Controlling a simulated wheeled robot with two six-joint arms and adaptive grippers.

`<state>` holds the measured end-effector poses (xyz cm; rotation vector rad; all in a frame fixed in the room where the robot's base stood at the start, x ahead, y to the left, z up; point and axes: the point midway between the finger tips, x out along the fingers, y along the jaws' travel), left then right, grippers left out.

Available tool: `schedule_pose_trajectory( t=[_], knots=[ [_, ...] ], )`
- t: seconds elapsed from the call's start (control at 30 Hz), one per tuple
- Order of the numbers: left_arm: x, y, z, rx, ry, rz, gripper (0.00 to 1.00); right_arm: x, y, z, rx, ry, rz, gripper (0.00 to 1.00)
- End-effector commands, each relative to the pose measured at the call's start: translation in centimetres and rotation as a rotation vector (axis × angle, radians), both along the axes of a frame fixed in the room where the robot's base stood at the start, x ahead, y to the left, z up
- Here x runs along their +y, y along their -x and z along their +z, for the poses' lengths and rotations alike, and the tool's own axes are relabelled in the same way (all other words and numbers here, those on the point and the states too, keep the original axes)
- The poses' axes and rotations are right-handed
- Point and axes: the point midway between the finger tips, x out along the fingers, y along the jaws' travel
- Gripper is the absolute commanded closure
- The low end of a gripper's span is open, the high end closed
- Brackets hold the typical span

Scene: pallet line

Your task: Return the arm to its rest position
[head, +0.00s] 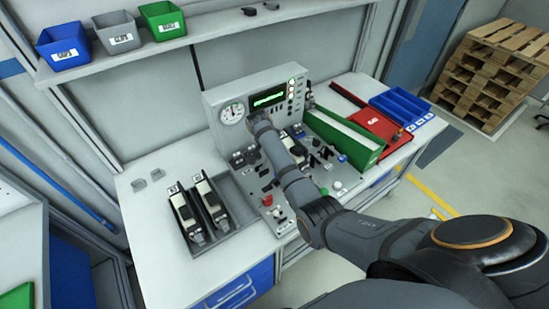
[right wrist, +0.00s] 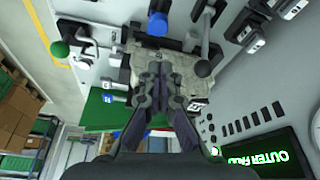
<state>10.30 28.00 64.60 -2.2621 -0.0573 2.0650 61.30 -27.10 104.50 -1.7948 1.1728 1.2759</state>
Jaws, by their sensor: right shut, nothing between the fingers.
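My right arm (head: 297,185) comes in from the lower right of the head view and reaches over the control fixture on the bench, its far end near the gauge and display panel. Its gripper is hard to make out there. In the right wrist view my right gripper (right wrist: 157,80) is shut with nothing between its fingers. The fingers point over the fixture, near a blue knob (right wrist: 158,24) and a black ball-ended lever (right wrist: 203,68). I cannot tell whether they touch anything. My left gripper is not in view.
The panel has a gauge (head: 232,113) and a lit display (head: 268,97). A grey tray (head: 241,222) with two devices lies left. A green bin (head: 345,135), red tray (head: 378,127) and blue bins (head: 402,104) stand right. A shelf (head: 215,28) runs above. Pallets (head: 497,75) stand beyond.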

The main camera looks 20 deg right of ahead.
Motion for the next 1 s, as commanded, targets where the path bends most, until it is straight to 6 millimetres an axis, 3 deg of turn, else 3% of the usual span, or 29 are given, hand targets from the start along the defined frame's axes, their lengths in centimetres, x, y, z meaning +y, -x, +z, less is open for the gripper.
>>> schedule_pose_trajectory(
  t=[0.13,0.27,0.37,0.47,0.6,0.8,1.0],
  knots=[
    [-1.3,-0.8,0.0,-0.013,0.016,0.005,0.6,0.0,0.0,0.0,0.0,0.0,0.0,1.0],
    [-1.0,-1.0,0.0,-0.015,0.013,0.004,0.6,0.0,0.1,-0.1,0.001,0.0,0.002,1.0],
    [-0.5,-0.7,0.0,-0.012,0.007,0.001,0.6,-0.2,1.4,-1.0,0.01,-0.003,0.045,1.0],
    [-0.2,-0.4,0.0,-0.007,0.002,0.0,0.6,-0.6,5.1,-2.9,0.03,-0.006,0.176,1.0],
    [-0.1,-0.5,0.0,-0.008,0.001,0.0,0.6,-0.8,12.4,-4.0,0.056,0.002,0.46,1.0],
    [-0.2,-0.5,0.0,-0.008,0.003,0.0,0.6,0.1,19.7,-2.8,0.072,0.027,0.763,1.0],
    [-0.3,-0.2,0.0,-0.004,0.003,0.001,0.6,1.1,24.7,-0.6,0.077,0.05,0.985,1.0]
  ],
)
